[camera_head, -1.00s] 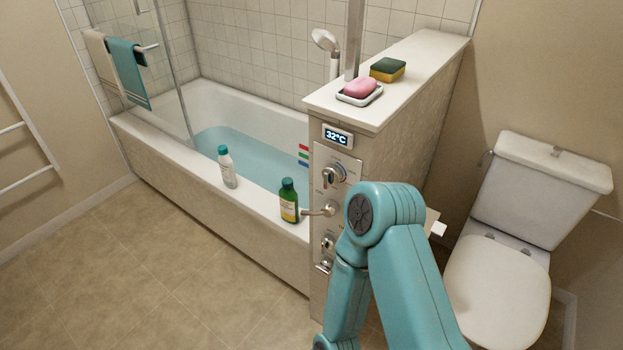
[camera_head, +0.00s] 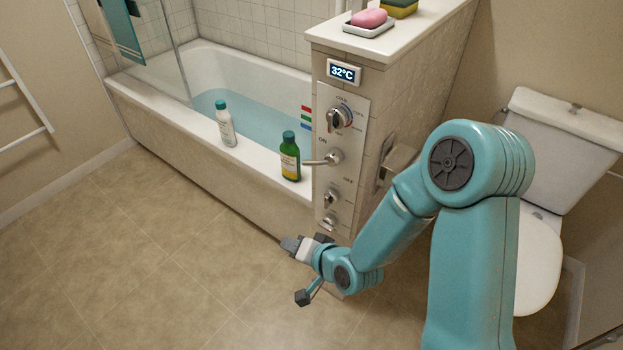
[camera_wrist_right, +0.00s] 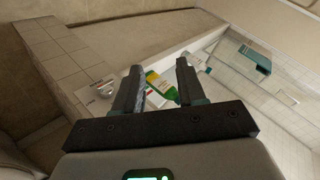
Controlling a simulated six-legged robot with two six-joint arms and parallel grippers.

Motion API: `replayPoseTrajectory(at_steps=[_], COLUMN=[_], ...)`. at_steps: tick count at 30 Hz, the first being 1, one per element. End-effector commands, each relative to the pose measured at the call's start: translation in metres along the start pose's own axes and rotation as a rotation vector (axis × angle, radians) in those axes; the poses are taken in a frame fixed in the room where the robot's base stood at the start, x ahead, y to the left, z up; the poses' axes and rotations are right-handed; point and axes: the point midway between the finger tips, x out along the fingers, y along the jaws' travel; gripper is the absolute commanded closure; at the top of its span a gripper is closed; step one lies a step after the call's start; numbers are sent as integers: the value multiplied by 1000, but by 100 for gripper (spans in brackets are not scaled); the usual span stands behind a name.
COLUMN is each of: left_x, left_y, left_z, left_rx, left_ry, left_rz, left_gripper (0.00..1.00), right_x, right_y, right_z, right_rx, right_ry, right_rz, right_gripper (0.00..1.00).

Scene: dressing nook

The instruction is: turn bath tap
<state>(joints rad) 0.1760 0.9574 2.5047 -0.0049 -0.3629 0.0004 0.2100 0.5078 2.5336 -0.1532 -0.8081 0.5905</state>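The control panel (camera_head: 352,150) is on the end wall of the bath. It carries a metal lever (camera_head: 325,160) lying roughly level and pointing left, near an "ON" label, with an "OFF" label lower down. Above it is a round dial (camera_head: 338,117) with a coloured arc; below are smaller knobs (camera_head: 331,196). My right gripper (camera_head: 296,270) is low in front of the panel, below and left of the lever, with its fingers apart and empty. In the right wrist view the open fingers (camera_wrist_right: 157,82) have a green bottle (camera_wrist_right: 161,88) beyond them. My left gripper is out of view.
A green bottle (camera_head: 290,157) stands on the bath rim close to the lever's tip; a white bottle (camera_head: 226,124) stands farther left. A display (camera_head: 342,72) reads 32°C. A paper holder (camera_head: 398,160) and the toilet (camera_head: 540,235) are to the right. The floor at left is clear.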

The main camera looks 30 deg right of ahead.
Motion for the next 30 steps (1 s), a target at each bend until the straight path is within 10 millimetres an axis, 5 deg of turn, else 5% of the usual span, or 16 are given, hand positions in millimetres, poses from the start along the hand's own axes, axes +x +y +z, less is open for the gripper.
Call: replayPoseTrajectory(at_steps=[1,6,12,17,22,27,30], left_x=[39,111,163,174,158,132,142], left_y=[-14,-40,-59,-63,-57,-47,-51], left_z=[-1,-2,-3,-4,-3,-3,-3], left_rx=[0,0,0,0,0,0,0], left_ry=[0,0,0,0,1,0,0], left_rz=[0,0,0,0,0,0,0], left_gripper=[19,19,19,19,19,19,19], right_x=[9,-17,-55,-63,-60,-45,-21], right_y=[9,7,17,22,15,7,4], right_z=[-17,-81,-112,-117,-124,-136,-147], right_rx=[15,20,-17,-22,-21,-19,-22], right_ry=[96,387,586,626,622,618,623], right_rz=[-58,-238,-326,-337,-332,-330,-335], right_gripper=[60,60,60,60,60,60,60])
